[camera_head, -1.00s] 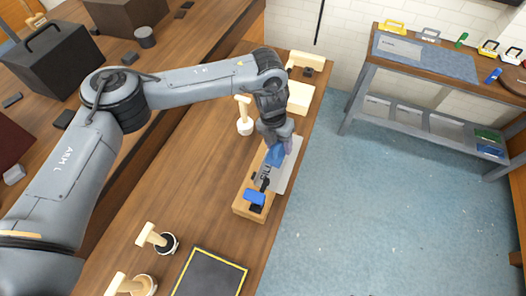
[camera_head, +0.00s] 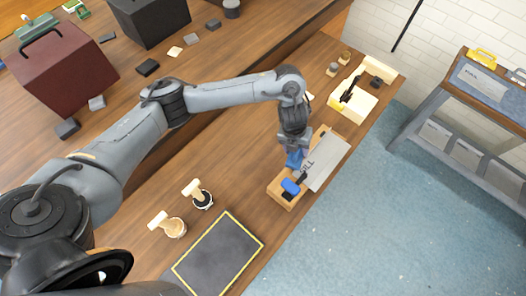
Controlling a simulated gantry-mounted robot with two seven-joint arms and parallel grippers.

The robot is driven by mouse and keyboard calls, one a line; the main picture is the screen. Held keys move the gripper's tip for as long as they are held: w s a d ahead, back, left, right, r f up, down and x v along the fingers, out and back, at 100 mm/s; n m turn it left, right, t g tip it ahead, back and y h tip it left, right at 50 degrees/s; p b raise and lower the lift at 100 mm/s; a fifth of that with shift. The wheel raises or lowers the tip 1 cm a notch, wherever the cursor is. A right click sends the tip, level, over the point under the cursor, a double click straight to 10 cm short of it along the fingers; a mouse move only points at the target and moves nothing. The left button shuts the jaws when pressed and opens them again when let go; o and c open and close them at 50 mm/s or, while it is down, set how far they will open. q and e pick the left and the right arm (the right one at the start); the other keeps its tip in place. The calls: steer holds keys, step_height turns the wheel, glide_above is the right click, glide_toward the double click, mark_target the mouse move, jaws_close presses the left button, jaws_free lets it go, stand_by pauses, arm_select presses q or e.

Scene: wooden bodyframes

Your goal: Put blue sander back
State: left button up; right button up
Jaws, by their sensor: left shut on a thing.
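My left gripper (camera_head: 295,147) points down over a light wooden holder (camera_head: 279,200) at the table's right edge. It is shut on a blue object (camera_head: 295,160), which appears to be the blue sander. The sander is low over the holder, and I cannot tell whether it touches it. A second blue piece with black parts (camera_head: 290,186) sits at the holder's near end. A grey lettered panel (camera_head: 328,166) stands along the holder's right side. The gripper hides part of the sander. My right gripper is not in view.
Two wooden-handled tools (camera_head: 199,196) and (camera_head: 170,226) stand on the table (camera_head: 240,190) at the near left. A black mat with yellow edging (camera_head: 217,255) lies in front. A pale box (camera_head: 352,102) is behind. Blue floor (camera_head: 390,220) is clear at right.

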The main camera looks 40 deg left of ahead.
arm_select(q)
steer(key=shift+s+a+f, duration=0.15)
steer(key=shift+s+f, duration=0.35)
steer(key=shift+s+a+f, duration=0.15)
steer(key=shift+s+f, duration=0.35)
steer(key=a+f, duration=0.2)
steer(key=a, duration=0.1)
steer(key=a+f+b, duration=0.1)
steer(key=a+f, duration=0.1)
steer(key=a, duration=0.2)
steer(key=a+f+b, duration=0.1)
steer(key=a+f, duration=0.2)
steer(key=a, duration=0.1)
steer(key=shift+s+a, duration=0.15)
steer(key=shift+a, duration=0.05)
steer(key=shift+f+b, duration=0.35)
steer(key=shift+f, duration=1.65)
steer(key=shift+f, duration=0.2)
steer(key=o, duration=1)
steer(key=shift+r, duration=0.1)
steer(key=shift+r, duration=0.1)
